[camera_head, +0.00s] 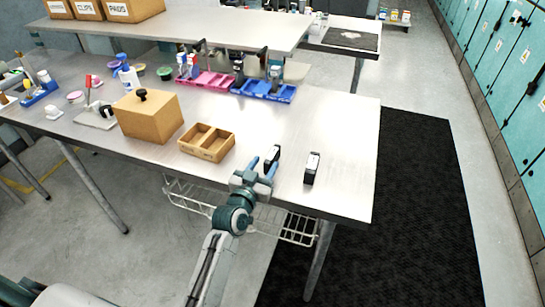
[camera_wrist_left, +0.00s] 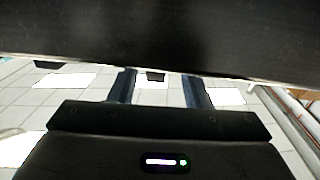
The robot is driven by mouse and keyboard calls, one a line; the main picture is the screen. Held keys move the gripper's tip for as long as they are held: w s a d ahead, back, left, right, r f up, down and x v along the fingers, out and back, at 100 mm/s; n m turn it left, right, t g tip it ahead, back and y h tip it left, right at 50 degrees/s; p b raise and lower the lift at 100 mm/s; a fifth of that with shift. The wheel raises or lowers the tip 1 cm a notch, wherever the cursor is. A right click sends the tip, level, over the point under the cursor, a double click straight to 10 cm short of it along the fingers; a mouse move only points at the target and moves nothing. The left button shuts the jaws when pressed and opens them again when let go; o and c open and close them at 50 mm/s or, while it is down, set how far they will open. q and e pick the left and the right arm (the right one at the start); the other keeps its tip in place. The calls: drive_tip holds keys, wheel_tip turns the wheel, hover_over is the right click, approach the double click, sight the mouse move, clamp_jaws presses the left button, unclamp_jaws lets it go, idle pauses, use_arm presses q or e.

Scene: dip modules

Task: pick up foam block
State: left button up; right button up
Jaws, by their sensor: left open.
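Two small dark blocks with pale faces stand near the table's front edge in the head view. One block (camera_head: 272,156) is just beyond my left gripper's fingertips, and the other block (camera_head: 312,168) stands to its right. I cannot tell which of them, if either, is the foam block. My left gripper (camera_head: 262,166) is open at the front edge, and I see nothing held in it. Its two fingers also show in the left wrist view (camera_wrist_left: 160,87), below a wide dark surface that I cannot identify. My right gripper is not in view.
A two-compartment wooden tray (camera_head: 206,142) and a tan box (camera_head: 150,115) with a black knob stand to the left. Blue bins (camera_head: 263,91) and pink bins (camera_head: 207,80) are at the back. The table (camera_head: 345,140) is clear on the right. A wire basket (camera_head: 190,200) hangs under it.

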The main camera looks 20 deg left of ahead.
sight(271, 155)
use_arm(q)
drive_tip(key=w, duration=0.1)
drive_tip(key=w+p, duration=0.1)
drive_tip(key=w+d, duration=0.1)
drive_tip(key=shift+w+r, duration=0.3)
drive_tip(key=shift+w+f, duration=0.15)
drive_tip(key=shift+w, duration=0.25)
drive_tip(key=shift+c, duration=0.2)
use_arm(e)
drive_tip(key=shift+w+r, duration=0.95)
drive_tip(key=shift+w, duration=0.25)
use_arm(q)
drive_tip(key=shift+s, duration=0.1)
clamp_jaws()
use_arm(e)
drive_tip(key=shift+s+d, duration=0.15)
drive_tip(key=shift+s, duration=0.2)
